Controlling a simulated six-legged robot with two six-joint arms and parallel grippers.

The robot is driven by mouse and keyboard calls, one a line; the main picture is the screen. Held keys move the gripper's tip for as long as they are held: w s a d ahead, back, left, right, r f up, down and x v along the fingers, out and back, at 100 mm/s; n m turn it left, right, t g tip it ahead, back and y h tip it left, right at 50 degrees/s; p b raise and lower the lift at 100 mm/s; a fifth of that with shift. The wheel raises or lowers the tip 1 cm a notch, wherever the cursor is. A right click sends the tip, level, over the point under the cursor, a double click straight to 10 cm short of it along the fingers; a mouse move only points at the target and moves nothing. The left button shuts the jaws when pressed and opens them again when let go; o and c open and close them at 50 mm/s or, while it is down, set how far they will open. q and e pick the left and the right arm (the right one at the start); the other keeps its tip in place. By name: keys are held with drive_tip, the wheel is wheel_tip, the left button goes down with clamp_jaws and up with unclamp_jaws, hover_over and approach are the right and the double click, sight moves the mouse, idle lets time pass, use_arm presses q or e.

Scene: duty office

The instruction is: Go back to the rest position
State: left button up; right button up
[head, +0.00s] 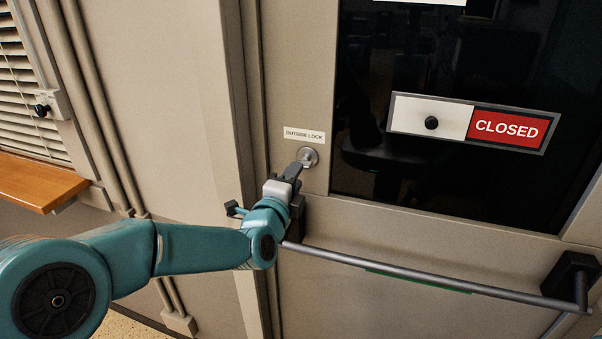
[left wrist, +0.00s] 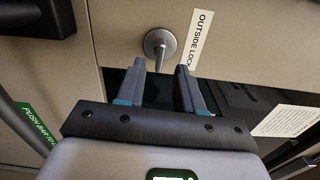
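My left gripper (head: 293,173) is up at the door, just below and left of the round metal outside lock (head: 309,156). In the left wrist view the two fingers of the gripper (left wrist: 161,82) stand apart with nothing held between them. The lock's round plate and short lever (left wrist: 160,42) lie just past the fingertips, the lever end close to the gap between them. I cannot tell whether a finger touches it. My right gripper is in neither view.
A push bar (head: 420,275) crosses the door below my left gripper. A CLOSED slider sign (head: 468,124) is on the dark glass (head: 440,60). The OUTSIDE LOCK label (head: 304,134) is above the lock. A wooden sill (head: 38,182) and blinds (head: 22,100) are at left.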

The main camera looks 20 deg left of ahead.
use_arm(q)
drive_tip(key=s, duration=0.3)
drive_tip(key=shift+b, duration=0.3)
drive_tip(key=shift+w+a, duration=0.1)
